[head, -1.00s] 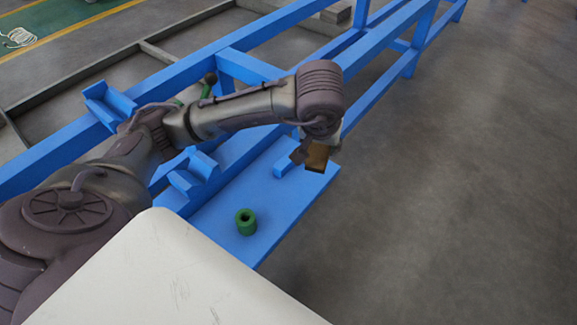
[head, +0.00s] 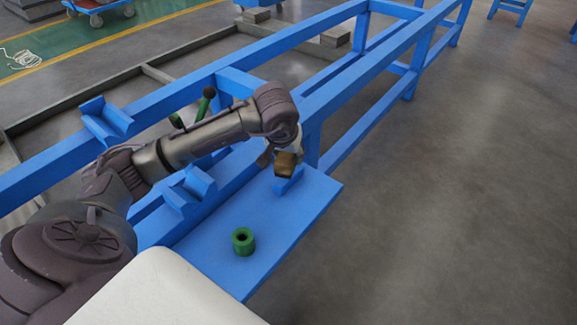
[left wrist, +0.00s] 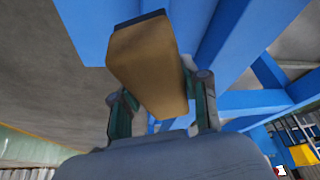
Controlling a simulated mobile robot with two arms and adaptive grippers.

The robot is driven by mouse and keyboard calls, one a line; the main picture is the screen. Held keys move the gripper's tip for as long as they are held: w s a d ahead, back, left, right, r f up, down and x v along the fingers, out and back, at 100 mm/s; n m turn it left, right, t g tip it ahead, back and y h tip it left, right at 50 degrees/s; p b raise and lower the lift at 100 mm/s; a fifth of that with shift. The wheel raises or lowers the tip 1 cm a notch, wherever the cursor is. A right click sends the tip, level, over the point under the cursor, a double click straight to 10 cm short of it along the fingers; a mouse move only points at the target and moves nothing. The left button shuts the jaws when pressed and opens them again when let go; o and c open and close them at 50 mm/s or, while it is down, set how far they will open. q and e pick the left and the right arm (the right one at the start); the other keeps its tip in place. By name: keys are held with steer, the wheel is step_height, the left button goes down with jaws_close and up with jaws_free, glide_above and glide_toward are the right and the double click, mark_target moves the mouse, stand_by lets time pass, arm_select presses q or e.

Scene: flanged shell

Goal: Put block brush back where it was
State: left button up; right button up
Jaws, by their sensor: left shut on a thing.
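The block brush (head: 287,164) is a tan-brown block with a dark edge. My left gripper (head: 272,155) is shut on it above the far end of the blue shelf plate (head: 215,225). In the left wrist view the brush (left wrist: 146,65) sits between the two fingers of the gripper (left wrist: 160,112), with its dark edge at the far end. A small blue block (head: 290,183) on the plate shows just below the brush; whether they touch I cannot tell. My right gripper is not in view.
A green hollow cylinder (head: 243,241) stands upright on the plate, nearer to me. Blue V-shaped holders (head: 190,187) and blue frame rails (head: 365,65) lie left of and behind the plate. A green rod with a dark knob (head: 205,102) stands behind my arm. The floor at right is clear.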

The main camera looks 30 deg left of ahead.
arm_select(q)
steer(key=shift+f+b, duration=0.3)
steer(key=shift+f, duration=1.55)
steer(key=shift+f, duration=0.15)
steer(key=o, duration=1.1)
